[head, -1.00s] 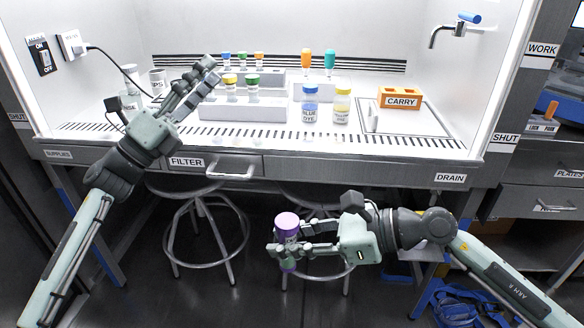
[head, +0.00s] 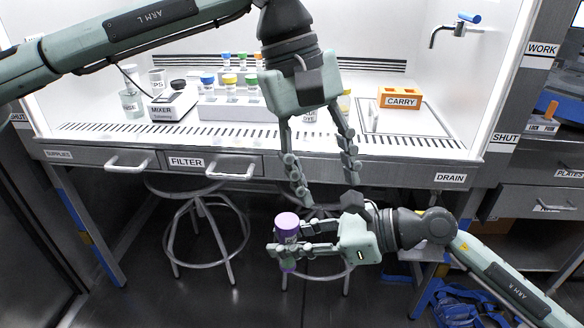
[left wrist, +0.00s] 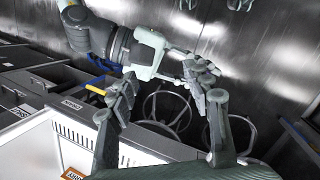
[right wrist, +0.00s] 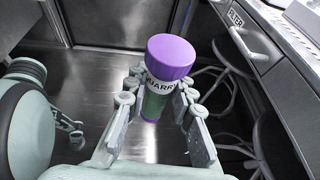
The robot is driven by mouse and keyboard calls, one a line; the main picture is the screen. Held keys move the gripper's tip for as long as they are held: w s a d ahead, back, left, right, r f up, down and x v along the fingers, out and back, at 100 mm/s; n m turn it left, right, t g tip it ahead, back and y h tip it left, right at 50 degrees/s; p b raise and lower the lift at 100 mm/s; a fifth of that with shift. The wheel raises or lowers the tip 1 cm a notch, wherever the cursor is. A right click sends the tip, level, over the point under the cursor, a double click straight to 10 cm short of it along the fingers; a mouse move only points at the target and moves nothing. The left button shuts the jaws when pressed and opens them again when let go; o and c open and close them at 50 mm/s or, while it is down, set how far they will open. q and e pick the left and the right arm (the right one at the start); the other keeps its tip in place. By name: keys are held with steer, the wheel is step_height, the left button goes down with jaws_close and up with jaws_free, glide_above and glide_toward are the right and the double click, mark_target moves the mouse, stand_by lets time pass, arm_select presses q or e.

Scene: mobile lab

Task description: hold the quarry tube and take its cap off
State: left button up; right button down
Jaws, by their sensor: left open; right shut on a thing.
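The quarry tube (head: 287,265) has a purple cap (head: 287,222). It stands nearly upright in front of the bench, in the air. My right gripper (head: 280,249) is shut around its body below the cap. The right wrist view shows the purple cap (right wrist: 170,56) seated on the tube, the label (right wrist: 160,85) partly hidden and a greenish body (right wrist: 154,106) below. My left gripper (head: 326,188) is open and empty, pointing down, above and slightly right of the cap, apart from it. In the left wrist view I cannot make out the tube clearly.
The bench behind holds a mixer (head: 174,104), a rack (head: 228,112) with several capped vials, and an orange CARRY block (head: 399,97). A stool (head: 207,228) stands below the bench. The bench's front edge lies just behind my left fingers.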

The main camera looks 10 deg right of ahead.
mark_target(292, 219)
arm_select(q)
steer(key=w+a+y, duration=0.1)
steer(key=a+t+y, duration=0.1)
steer(key=w+a, duration=0.1)
steer(key=a, duration=0.1)
steer(key=shift+w+f+m+t+y, duration=0.3)
steer(key=shift+f+m+t+y, duration=0.05)
steer(key=shift+m+t+y, duration=0.05)
steer(key=shift+w+a+f, duration=0.1)
steer(key=shift+a+f, duration=0.05)
steer(key=shift+f, duration=0.15)
step_height(292, 219, down, 7)
steer(key=shift+f, duration=0.2)
steer(key=shift+c, duration=0.5)
